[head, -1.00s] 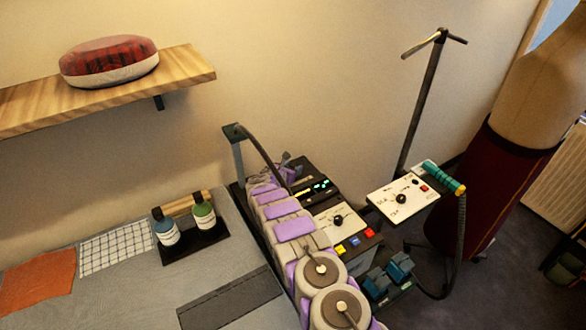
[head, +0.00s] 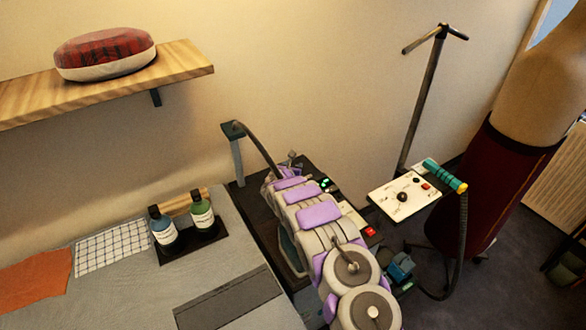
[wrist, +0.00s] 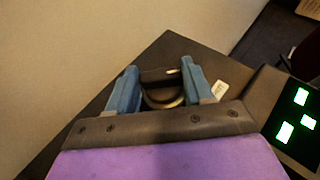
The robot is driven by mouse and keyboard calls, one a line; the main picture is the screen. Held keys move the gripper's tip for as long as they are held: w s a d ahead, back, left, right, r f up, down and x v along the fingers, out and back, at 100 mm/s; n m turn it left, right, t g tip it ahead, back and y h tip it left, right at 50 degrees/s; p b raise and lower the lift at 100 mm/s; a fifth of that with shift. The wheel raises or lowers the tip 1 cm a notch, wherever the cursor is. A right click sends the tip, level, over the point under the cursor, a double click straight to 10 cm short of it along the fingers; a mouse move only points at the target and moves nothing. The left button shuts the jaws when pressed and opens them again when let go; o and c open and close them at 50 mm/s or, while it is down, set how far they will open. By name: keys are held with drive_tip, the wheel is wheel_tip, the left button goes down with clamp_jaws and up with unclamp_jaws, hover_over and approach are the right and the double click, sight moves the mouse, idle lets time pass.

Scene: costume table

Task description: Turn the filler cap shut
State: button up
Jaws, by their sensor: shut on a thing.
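In the wrist view the filler cap (wrist: 163,98) is a dark, round piece with a pale metal rim and a dark bar across its top, with a small light mark at the bar's right end. My gripper (wrist: 160,76) has its two blue fingers on either side of the cap, shut on it. The cap sits at the dark top of the machine (wrist: 195,52). In the head view my purple and grey arm reaches to the back of the dark machine (head: 262,222), and the cap is too hidden and small there to make out.
A panel with green lit displays (wrist: 302,97) lies right of my gripper. A bent hose (head: 258,148) on a post arches close to my arm's end. Two bottles (head: 203,213) stand in a dark holder left of the machine. A white control plate (head: 395,203) stands to the right.

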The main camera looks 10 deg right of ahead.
drive_tip(key=shift+d, duration=0.1)
drive_tip(key=o, duration=1)
drive_tip(key=shift+d, duration=0.1)
drive_tip(key=shift+o, duration=0.2)
drive_tip(key=shift+s+a+r, duration=0.1)
drive_tip(key=shift+s+a, duration=0.25)
drive_tip(key=p+v, duration=0.2)
drive_tip(key=v, duration=1.4)
drive_tip(key=shift+s+r, duration=0.2)
drive_tip(key=shift+s, duration=0.1)
drive_tip(key=shift+d, duration=0.15)
